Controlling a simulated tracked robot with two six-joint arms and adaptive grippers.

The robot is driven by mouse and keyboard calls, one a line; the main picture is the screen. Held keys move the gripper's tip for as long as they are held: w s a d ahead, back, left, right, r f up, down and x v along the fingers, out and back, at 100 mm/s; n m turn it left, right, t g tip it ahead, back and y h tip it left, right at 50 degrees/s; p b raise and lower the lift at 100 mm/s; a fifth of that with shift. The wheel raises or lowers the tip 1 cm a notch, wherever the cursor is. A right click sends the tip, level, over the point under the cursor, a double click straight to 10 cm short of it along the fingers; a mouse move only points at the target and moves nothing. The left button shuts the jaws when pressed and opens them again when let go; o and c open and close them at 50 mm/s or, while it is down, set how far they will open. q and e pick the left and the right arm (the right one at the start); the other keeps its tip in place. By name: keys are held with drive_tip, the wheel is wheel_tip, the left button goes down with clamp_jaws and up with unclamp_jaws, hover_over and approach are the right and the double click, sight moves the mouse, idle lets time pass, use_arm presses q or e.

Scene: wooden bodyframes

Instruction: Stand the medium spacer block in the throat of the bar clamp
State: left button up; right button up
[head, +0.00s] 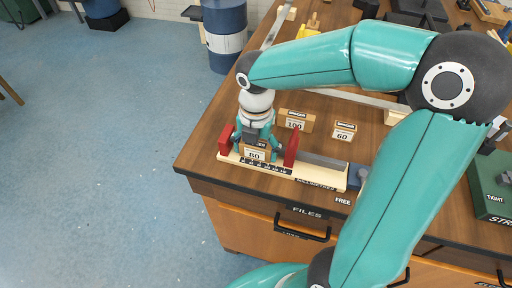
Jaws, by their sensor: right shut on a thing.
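The wooden spacer block marked 80 (254,155) is between the fingers of my right gripper (258,146), which is shut on it. The block appears upright between the two red jaws of the bar clamp (291,149), behind its scale strip. Whether its underside touches the clamp bar cannot be seen. The clamp lies along the front left of the bench, and a grey bar runs right from the right jaw. The 100 spacer (295,121) and the 60 spacer (343,131) stand behind the clamp. My left gripper is not in view.
The wooden bench top (208,150) has its corner just left of the clamp. A green box (493,185) stands at the right. A long metal bar and other tools lie farther back. Blue floor and a blue drum (225,35) are to the left.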

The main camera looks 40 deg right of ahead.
drive_tip(key=o, duration=0.9)
drive_tip(key=shift+r, duration=0.1)
wheel_tip(320, 180, up, 12)
drive_tip(key=shift+p, duration=0.55)
